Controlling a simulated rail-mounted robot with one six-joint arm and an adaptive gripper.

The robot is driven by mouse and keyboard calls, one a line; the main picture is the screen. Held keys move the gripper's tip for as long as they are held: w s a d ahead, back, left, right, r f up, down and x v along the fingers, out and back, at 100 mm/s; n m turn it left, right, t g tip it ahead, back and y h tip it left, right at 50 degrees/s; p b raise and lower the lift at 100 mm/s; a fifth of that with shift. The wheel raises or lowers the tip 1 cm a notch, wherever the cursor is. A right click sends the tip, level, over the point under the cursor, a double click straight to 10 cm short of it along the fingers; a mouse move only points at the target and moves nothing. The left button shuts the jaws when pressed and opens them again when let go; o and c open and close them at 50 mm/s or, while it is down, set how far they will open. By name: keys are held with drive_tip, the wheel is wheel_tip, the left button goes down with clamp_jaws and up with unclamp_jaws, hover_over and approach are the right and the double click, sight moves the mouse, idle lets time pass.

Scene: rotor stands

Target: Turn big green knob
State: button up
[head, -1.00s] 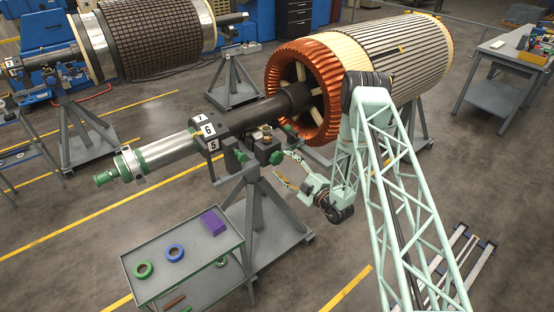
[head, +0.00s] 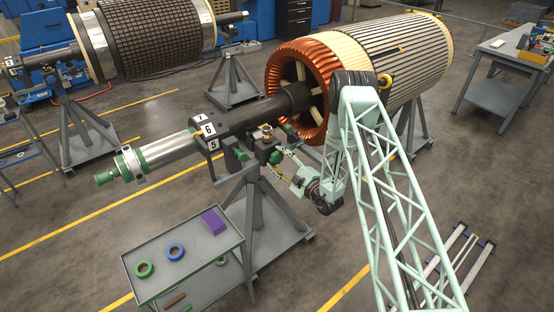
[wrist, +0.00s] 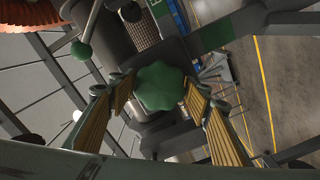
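The big green knob (wrist: 160,87) is a lobed green knob, face-on in the middle of the wrist view. In the head view it (head: 275,157) sits low on the dark clamp block of the rotor stand and is partly hidden by my gripper. My gripper (head: 284,161) is right up at the knob. In the wrist view the two yellow-padded fingers (wrist: 160,88) stand apart, one on each side of the knob, with their tips close to its edge. I cannot tell whether they touch it.
A rotor shaft with number plates (head: 208,130) lies on the stand (head: 256,205). A copper-wound rotor (head: 300,95) is behind. A grey tray cart (head: 150,262) stands in front, holding tape rings and a purple box. A rod with a green ball (wrist: 81,50) is near the knob.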

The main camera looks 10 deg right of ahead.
drive_tip(key=c, duration=0.5)
